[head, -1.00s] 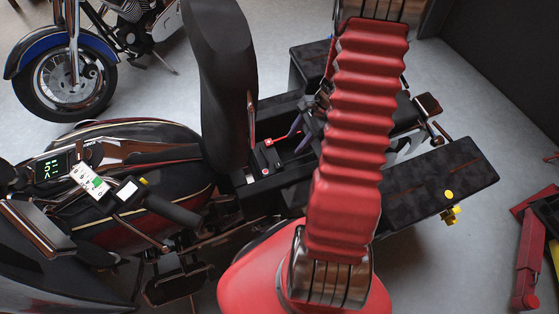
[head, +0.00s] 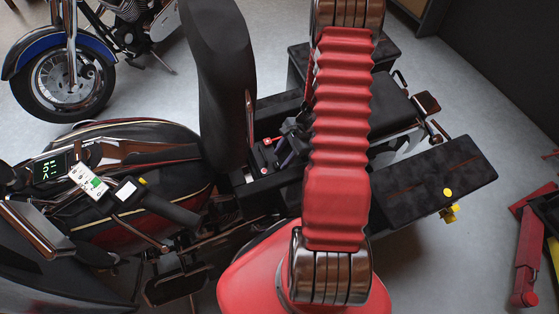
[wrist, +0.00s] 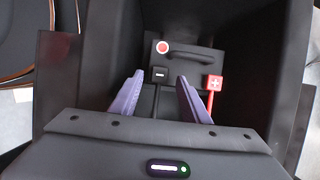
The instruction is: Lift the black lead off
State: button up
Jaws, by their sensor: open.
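The black lead (wrist: 160,75) ends in a black block with a white minus sign, on the battery's near side in the wrist view. Its dark cable runs down toward the camera. The battery (wrist: 185,62) is a dark box with a handle and a round red and white mark on top. The red lead (wrist: 214,82), with a white plus, is to the right. My gripper (wrist: 160,77) is open, its purple fingers on either side of the black block in the picture; contact cannot be told. In the head view my gripper (head: 284,150) is beside the battery, partly hidden.
Dark walls (wrist: 275,75) of the compartment surround the battery, close on the right. In the head view the upright black seat (head: 218,75) stands just left of the opening. A black saddlebag (head: 435,185) is on the right. Open floor lies beyond.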

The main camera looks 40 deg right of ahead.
aim_at(277, 164)
jog(key=shift+x, duration=1.6)
jog(key=shift+c, duration=0.3)
grip_shut()
